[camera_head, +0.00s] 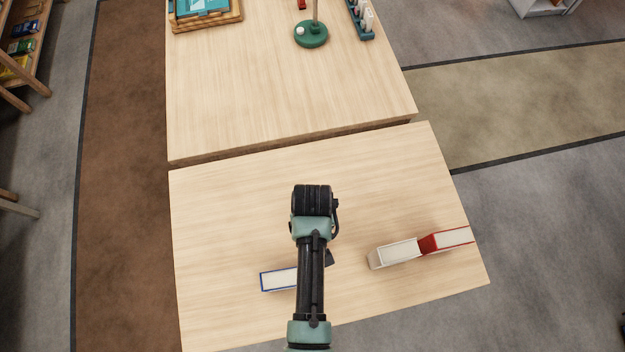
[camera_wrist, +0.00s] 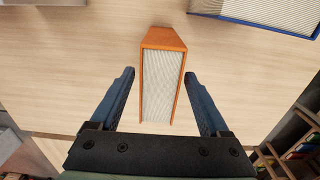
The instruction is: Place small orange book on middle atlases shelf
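The small orange book (camera_wrist: 162,84) stands on the table in the wrist view, its cream page edges facing the camera and its orange cover around them. My gripper (camera_wrist: 160,82) is open, with one blue finger on each side of the book and a gap on both sides. In the head view my arm covers the place where the orange book stands. The atlases shelf cannot be made out for certain in either view.
A blue-edged book (camera_head: 279,280) is left of my arm on the near table (camera_head: 230,210). A pale book (camera_head: 394,253) and a red book (camera_head: 447,239) are to the right. A green lamp base (camera_head: 311,34) stands on the far table. A wooden shelf (camera_head: 40,60) is at far left.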

